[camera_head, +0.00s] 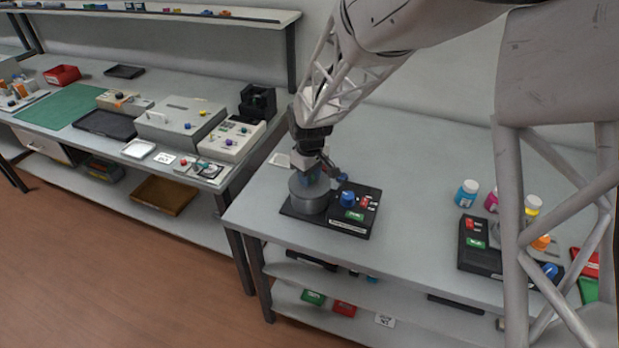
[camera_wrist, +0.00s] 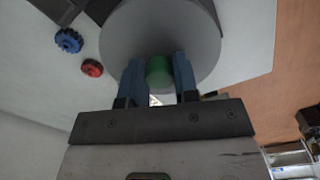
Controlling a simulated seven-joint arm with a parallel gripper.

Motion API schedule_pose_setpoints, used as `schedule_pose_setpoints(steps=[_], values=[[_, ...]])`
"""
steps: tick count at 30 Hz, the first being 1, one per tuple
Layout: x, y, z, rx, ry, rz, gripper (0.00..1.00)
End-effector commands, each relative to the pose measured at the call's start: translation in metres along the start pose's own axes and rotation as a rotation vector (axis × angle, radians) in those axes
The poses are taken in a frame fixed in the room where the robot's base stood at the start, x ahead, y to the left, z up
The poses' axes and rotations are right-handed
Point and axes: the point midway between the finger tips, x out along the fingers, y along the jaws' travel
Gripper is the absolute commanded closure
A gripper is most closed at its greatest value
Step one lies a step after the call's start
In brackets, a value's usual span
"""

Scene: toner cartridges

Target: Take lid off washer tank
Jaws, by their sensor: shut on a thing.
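The washer tank (camera_head: 312,206) is a grey cylinder at the left end of a black base plate (camera_head: 345,228), near the bench's left end. Its round grey lid (camera_head: 302,190) is at the top; a wide grey disc (camera_wrist: 158,25), which looks like the lid, fills the upper middle of the wrist view. My gripper (camera_wrist: 159,78) has its two blue fingers shut on the green knob (camera_wrist: 159,66) of this lid. In the head view my gripper (camera_head: 312,175) is right above the tank. I cannot tell whether there is a gap between lid and tank.
A blue knob (camera_head: 347,198) and a red part (camera_head: 364,201) sit on the base plate beside the tank. Several coloured bottles, one of them blue (camera_head: 466,193), and a second black unit (camera_head: 478,256) stand to the right. The bench (camera_head: 415,225) between is clear.

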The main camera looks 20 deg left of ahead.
Motion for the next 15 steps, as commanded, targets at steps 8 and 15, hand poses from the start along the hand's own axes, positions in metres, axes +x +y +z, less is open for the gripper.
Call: schedule_pose_setpoints(steps=[8, 15], values=[[-0.026, 0.000, 0.000, 0.000, 0.002, 0.001, 0.96], [-0.034, -0.013, 0.022, 0.000, 0.000, 0.000, 0.96]])
